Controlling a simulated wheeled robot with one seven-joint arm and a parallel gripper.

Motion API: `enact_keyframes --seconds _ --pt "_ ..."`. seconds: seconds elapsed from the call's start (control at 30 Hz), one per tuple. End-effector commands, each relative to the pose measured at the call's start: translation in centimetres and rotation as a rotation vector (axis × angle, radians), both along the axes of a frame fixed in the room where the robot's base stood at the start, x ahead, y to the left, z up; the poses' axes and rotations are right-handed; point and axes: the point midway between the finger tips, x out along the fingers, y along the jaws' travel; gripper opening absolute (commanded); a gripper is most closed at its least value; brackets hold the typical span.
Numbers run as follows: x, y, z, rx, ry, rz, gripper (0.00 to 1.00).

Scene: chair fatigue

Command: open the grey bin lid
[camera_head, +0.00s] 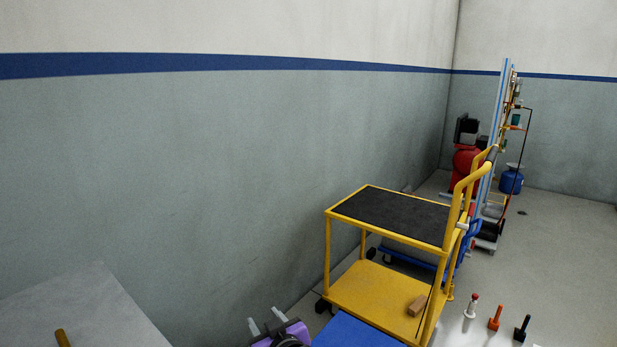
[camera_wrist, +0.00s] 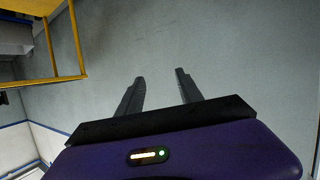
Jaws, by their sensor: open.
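I cannot make out a grey bin or its lid in either view. My gripper (camera_head: 266,321) shows at the bottom edge of the head view, left of the yellow trolley. Its two grey fingers point up in the picture, and its purple body is partly cut off. In the wrist view my gripper (camera_wrist: 160,76) has its dark fingers spread apart with nothing between them. A plain grey surface lies behind them.
A blue surface (camera_head: 350,333) lies in front. A grey flat surface (camera_head: 85,305) fills the lower left.

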Motion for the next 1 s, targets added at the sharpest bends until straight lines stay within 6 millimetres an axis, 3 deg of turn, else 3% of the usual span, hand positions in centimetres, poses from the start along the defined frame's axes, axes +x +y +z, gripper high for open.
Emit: enact_keyframes --seconds 0.13,0.5,1.0 --pt "-3.2 -2.8 -1.4 0.060 -0.051 -0.039 0.43" --pt "-12.3 -10.2 -2.4 0.174 -0.172 -0.143 0.43" --pt "-26.3 -19.5 -0.5 0.244 -0.288 -0.275 0.43"
